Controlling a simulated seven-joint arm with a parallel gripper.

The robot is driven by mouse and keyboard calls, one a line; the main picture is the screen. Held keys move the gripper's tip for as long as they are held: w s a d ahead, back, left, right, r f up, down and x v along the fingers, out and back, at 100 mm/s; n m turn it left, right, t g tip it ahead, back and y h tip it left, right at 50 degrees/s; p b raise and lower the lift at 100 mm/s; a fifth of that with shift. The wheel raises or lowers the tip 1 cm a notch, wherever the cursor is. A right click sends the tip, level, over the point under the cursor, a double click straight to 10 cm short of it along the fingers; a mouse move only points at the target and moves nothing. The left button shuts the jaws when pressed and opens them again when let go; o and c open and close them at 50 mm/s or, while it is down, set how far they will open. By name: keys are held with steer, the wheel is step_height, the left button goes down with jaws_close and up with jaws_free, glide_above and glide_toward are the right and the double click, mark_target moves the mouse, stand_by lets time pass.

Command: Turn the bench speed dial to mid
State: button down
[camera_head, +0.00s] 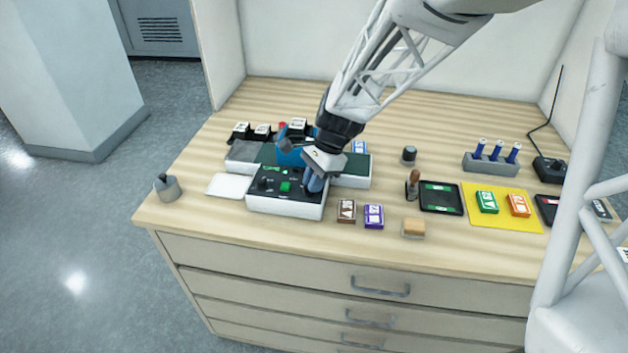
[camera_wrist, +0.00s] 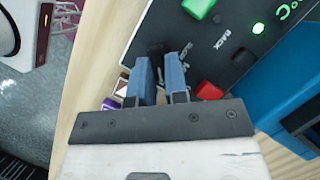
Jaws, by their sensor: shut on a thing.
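The control box (camera_head: 286,208) is white with a black top panel and stands on the bench. The panel also shows in the wrist view (camera_wrist: 212,48). A small dark knob (camera_wrist: 155,48), which looks like the speed dial, is at the near edge of the panel between my blue fingertips. My gripper (camera_head: 312,184) is over the right end of the panel, shut on this knob; in the wrist view its fingers (camera_wrist: 157,72) are a little apart around it. The fingers hide most of the knob, and its pointer and scale cannot be read.
A green button (camera_head: 285,187) and a red button (camera_wrist: 208,91) are on the panel. A blue part (camera_head: 290,154) stands behind it. Brown (camera_head: 346,211) and purple (camera_head: 373,216) boxes lie to the right.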

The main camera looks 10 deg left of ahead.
steer(key=n, duration=0.2)
steer(key=n+g+h, duration=0.1)
steer(key=n, duration=0.1)
steer(key=shift+w+a+n, duration=0.15)
steer(key=shift+a+n, duration=0.05)
steer(key=shift+n, duration=0.1)
steer(key=n+h, duration=0.1)
steer(key=n, duration=0.1)
steer(key=n+h, duration=0.1)
steer(key=n, duration=0.1)
steer(key=shift+a+n, duration=0.2)
steer(key=shift+n, duration=0.2)
steer(key=c, duration=1.1)
jaws_free()
steer(key=shift+c, duration=0.2)
steer(key=shift+r, duration=0.1)
steer(key=v, duration=0.7)
steer(key=shift+w+r, duration=0.25)
steer(key=shift+w, duration=0.1)
